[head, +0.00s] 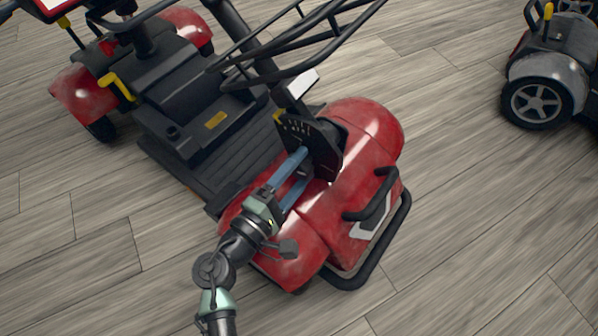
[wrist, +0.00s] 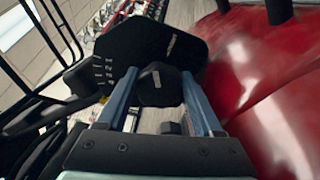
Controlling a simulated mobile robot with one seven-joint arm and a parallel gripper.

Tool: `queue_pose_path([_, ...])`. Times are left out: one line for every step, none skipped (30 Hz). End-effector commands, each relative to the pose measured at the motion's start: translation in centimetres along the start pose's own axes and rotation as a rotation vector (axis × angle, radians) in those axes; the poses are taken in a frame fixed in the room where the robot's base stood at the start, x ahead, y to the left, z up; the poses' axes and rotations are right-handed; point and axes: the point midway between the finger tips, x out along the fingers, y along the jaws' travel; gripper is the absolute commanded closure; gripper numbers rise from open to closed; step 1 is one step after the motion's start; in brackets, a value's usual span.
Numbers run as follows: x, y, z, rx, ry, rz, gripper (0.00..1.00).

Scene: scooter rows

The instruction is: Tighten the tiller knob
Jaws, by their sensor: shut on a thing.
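The black tiller knob (wrist: 160,85) sits between my two blue-grey fingers in the wrist view, in front of a black quadrant plate (wrist: 150,42) with pale marks along its left side. My gripper (wrist: 162,92) is shut on the knob, with one finger on each side of it. In the head view my gripper (head: 304,166) reaches from the lower left over the red scooter front (head: 362,130) to the quadrant plate (head: 322,150) at the tiller base. The knob itself is hard to make out in the head view.
A black wire basket (head: 290,72) hangs above the tiller base. A black front bumper (head: 352,282) curves around the red body. Another scooter, grey (head: 548,72), stands at the upper right. The plank floor (head: 470,200) between them is clear.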

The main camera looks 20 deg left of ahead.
Motion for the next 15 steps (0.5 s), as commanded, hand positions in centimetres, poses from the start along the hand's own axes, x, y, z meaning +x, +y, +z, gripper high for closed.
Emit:
queue_pose_path([0.01,-0.39,-0.14,0.045,0.002,0.001,0.88])
queue_pose_path([0.01,-0.38,-0.15,0.073,0.002,0.001,0.88])
queue_pose_path([0.01,-0.38,-0.15,0.11,0.002,0.001,0.88])
queue_pose_path([0.01,-0.4,-0.16,0.137,0.002,0.001,0.88])
queue_pose_path([0.0,-0.42,-0.17,0.164,0.003,0.0,0.88])
queue_pose_path([0.0,-0.41,-0.17,0.198,0.003,0.0,0.88])
queue_pose_path([0.0,-0.39,-0.17,0.221,0.003,0.001,0.88])
queue_pose_path([0.0,-0.37,-0.17,0.246,0.003,0.001,0.88])
queue_pose_path([0.0,-0.36,-0.18,0.277,0.003,0.001,0.88])
queue_pose_path([0.0,-0.37,-0.18,0.298,0.003,0.001,0.88])
queue_pose_path([0.0,-0.38,-0.19,0.32,0.003,0.0,0.88])
queue_pose_path([0.0,-0.38,-0.19,0.346,0.004,0.0,0.88])
queue_pose_path([0.0,-0.37,-0.19,0.365,0.003,0.0,0.88])
queue_pose_path([0.0,-0.36,-0.19,0.382,0.004,0.0,0.88])
queue_pose_path([0.0,-0.35,-0.19,0.404,0.004,0.0,0.88])
